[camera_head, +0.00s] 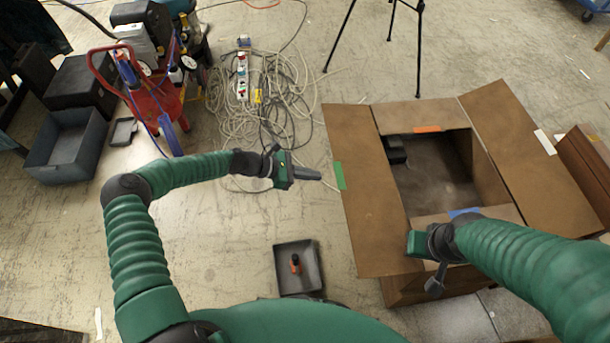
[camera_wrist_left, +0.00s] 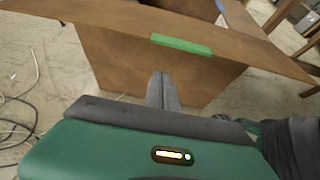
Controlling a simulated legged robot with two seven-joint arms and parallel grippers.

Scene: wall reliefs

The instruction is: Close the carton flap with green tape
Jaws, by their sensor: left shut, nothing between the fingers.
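The brown carton (camera_head: 470,165) stands open on the floor at the right, with its flaps spread outward. The flap with green tape (camera_head: 365,220) is its left flap, folded out, and the green tape (camera_head: 339,176) is on its outer edge. The wrist view shows this tape (camera_wrist_left: 181,45) on the flap's edge, with the carton's side wall (camera_wrist_left: 115,60) below. My left gripper (camera_head: 318,174) is shut and empty, just left of the tape; its fingertips (camera_wrist_left: 163,76) point toward the carton. My right gripper (camera_head: 435,287) is by the carton's near side, its jaws unclear.
Other flaps carry orange tape (camera_head: 427,129), white tape (camera_head: 545,142) and blue tape (camera_head: 464,212). A black object (camera_head: 395,150) is inside the carton. A grey tray (camera_head: 284,270) sits nearer; coiled cables (camera_head: 270,110) lie behind. A tripod (camera_head: 419,60) stands beyond.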

